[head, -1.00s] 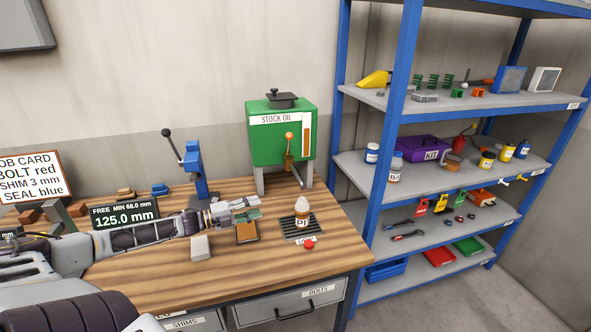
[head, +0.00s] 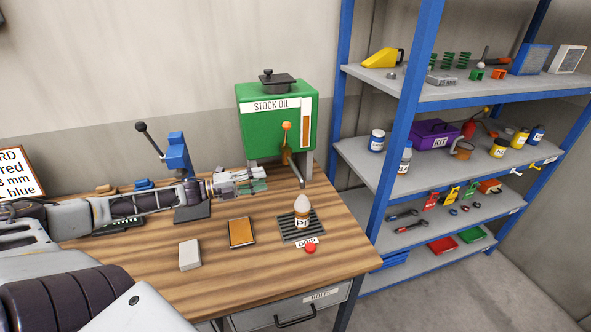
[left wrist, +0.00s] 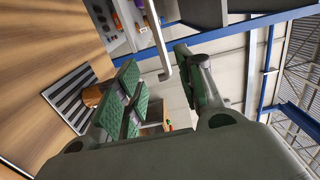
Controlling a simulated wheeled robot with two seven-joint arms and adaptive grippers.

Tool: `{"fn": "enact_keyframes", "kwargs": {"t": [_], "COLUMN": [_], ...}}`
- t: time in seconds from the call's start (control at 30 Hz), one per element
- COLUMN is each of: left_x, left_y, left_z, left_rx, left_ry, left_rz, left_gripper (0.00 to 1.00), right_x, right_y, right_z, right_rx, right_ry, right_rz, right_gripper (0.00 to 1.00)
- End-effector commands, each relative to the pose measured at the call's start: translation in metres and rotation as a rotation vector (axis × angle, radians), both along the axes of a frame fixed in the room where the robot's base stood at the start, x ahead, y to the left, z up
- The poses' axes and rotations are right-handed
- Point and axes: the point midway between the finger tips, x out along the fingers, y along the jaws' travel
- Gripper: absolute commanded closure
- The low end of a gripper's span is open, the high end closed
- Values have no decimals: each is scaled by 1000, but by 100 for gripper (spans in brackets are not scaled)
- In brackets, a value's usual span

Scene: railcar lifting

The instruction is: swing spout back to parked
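The green stock oil tank (head: 262,125) stands on legs at the back right of the bench. An orange-knobbed lever (head: 286,128) is on its front. The thin grey spout (head: 299,174) hangs below, slanting down toward the front right. My left gripper (head: 264,180) is just left of the spout, under the tank front. In the left wrist view my left gripper (left wrist: 165,88) has its green-padded fingers apart with nothing held. The grey spout (left wrist: 157,40) shows ahead of the gap, and I see no contact. My right gripper is not in view.
A bottle (head: 302,206) stands upright on the dark drip grate (head: 288,236), with a red button (head: 310,248) in front. A brown-topped pad (head: 241,232) and a pale block (head: 190,254) lie nearer. A blue hand press (head: 177,155) stands left. Blue shelving (head: 405,150) is right.

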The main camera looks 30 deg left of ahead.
Motion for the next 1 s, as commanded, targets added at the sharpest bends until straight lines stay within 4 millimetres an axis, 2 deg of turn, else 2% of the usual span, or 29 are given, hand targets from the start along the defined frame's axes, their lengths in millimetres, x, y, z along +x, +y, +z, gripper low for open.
{"fn": "enact_keyframes", "kwargs": {"t": [0.53, 1.0], "left_x": [3, 23], "left_y": [-2, -18], "left_z": [0, -2], "left_rx": [0, 1], "left_ry": [-1, -1], "left_rz": [-1, -2], "left_gripper": [62, 62], "right_x": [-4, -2], "right_y": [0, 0], "right_z": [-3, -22], "right_rx": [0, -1], "right_ry": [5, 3], "right_rz": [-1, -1], "right_gripper": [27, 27]}}
